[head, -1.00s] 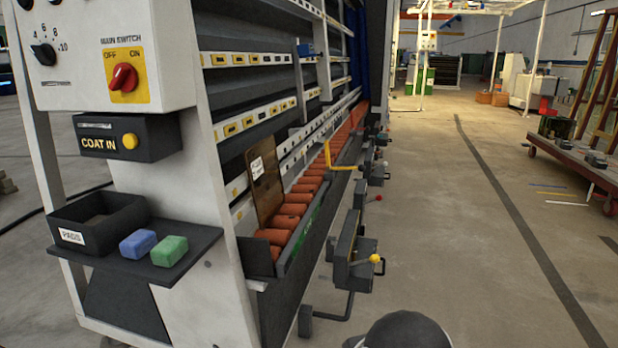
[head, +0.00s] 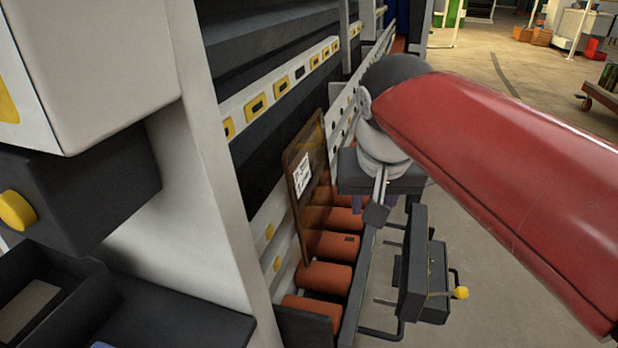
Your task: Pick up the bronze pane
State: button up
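The bronze pane (head: 311,222) is a thin, brown, see-through sheet with a white printed label on its face. It stands nearly upright, leaning on the washer's rack, with its lower edge on the orange rollers (head: 324,276). My red arm reaches in from the right, and my gripper (head: 375,202) is just right of the pane, over the roller channel, apart from it in this view. I cannot tell how far apart the fingers are.
The washer's white post (head: 205,190) and control boxes stand close on the left. A dark bracket with a yellow knob (head: 461,293) juts out beside the rollers, below my arm. Open floor lies to the right. My arm covers part of the machine farther along.

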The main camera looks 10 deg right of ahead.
jog(key=w+a+r+m+h, duration=0.1)
jog(key=w+a+r, duration=0.3)
jog(key=w+r, duration=0.3)
notch_tip(320, 180, up, 3)
jog(key=m+h, duration=0.1)
jog(key=m, duration=0.1)
send_over(309, 144)
jog(key=s+a, duration=0.1)
jog(key=a, duration=0.1)
jog(key=shift+s+d+f+g, duration=0.15)
jog(key=shift+s+f+g, duration=0.05)
jog(key=shift+g, duration=0.1)
jog(key=shift+w+f, duration=0.2)
jog(key=shift+w, duration=0.05)
jog(key=shift+b+x, duration=0.55)
jog(key=shift+x, duration=3.15)
jog(key=shift+s+f, duration=0.1)
jog(key=shift+f, duration=0.2)
jog(key=shift+c, duration=0.3)
grip_shut()
